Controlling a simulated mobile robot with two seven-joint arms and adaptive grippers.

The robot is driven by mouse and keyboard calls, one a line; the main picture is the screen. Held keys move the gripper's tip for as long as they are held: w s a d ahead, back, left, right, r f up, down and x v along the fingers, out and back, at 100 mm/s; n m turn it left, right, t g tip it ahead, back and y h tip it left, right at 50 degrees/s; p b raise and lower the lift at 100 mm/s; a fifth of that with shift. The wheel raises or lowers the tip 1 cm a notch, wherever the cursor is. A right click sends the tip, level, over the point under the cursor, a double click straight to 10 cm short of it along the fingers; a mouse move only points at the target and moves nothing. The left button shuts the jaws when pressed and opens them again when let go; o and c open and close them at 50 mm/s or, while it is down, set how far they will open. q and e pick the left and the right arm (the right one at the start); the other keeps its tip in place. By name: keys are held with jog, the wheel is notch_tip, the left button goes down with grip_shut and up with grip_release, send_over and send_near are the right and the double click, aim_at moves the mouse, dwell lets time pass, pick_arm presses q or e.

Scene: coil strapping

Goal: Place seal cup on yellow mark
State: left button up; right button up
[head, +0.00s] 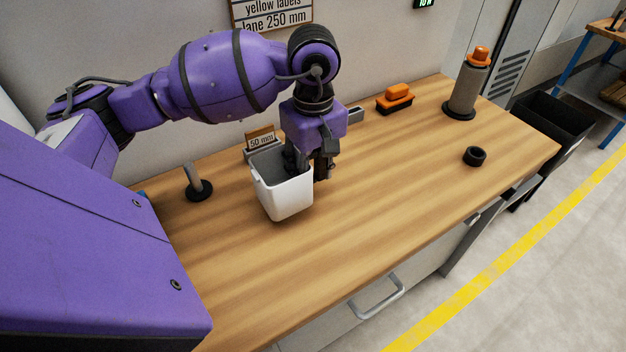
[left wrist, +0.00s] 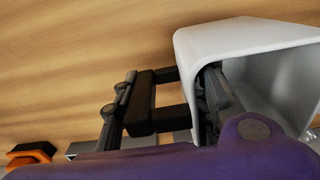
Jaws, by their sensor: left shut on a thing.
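The seal cup (head: 287,198) is a white, open-topped, square-sided cup near the middle of the wooden bench, leaning slightly in the head view. My left gripper (head: 312,170) is shut on its right wall. In the left wrist view one finger is inside the cup (left wrist: 205,42) and the other is outside; the gripper (left wrist: 185,95) grips near the rim. I cannot tell whether the cup's base touches the bench. No yellow mark shows on the bench; the cup and arm hide part of it. My right gripper is not in view.
A post on a black base (head: 199,190) stands left, a "50 mm" card (head: 260,139) behind the cup. Further right are an orange block (head: 397,92), a grey cylinder with orange top (head: 468,85) and a black ring (head: 474,156).

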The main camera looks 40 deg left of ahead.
pick_arm(q)
jog(key=shift+f, duration=1.3)
jog(key=shift+s, duration=0.1)
jog(key=shift+f, duration=0.2)
jog(key=o, duration=1.2)
